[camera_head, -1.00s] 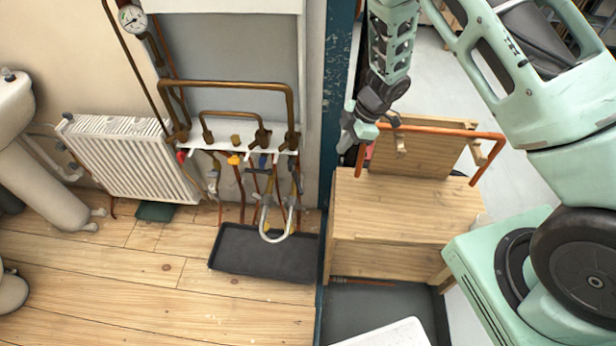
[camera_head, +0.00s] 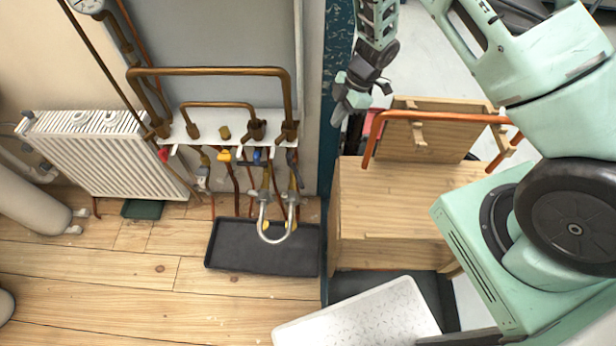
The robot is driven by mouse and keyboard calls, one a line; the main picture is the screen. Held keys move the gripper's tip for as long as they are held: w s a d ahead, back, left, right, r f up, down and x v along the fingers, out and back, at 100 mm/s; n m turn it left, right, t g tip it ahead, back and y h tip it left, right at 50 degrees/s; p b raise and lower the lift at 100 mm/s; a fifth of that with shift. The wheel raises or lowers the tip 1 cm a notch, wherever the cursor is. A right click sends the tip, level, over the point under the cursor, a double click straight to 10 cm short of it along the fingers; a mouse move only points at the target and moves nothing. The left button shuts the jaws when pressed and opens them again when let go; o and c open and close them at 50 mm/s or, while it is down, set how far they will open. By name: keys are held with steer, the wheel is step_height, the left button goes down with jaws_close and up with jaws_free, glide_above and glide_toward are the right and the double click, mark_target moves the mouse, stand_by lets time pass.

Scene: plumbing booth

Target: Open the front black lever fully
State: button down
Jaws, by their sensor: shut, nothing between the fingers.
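A dark, black-looking lever (camera_head: 292,157) sits at the right end of a row of coloured valve levers under the white pipe shelf. It is small, and its exact angle is hard to tell. My gripper (camera_head: 339,116) is shut and empty. In the picture it is right of the lever and a little higher, in front of the blue post. It is apart from the valves and touches nothing that I can see.
A blue lever (camera_head: 257,156), a yellow lever (camera_head: 224,155) and a red lever (camera_head: 163,154) share the row. Copper pipes, a black tray (camera_head: 262,262) and a white radiator (camera_head: 105,155) are near. A blue post (camera_head: 335,60) and wooden bench (camera_head: 400,200) stand right.

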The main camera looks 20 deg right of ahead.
mark_target(297, 176)
step_height(297, 176, down, 16)
steer(key=f+b, duration=0.1)
steer(key=b, duration=1.5)
steer(key=a+f+b, duration=0.3)
steer(key=a+f, duration=0.4)
steer(key=f, duration=0.1)
steer(key=shift+w+a+f, duration=0.15)
steer(key=shift+a+f, duration=0.2)
steer(key=shift+f, duration=0.05)
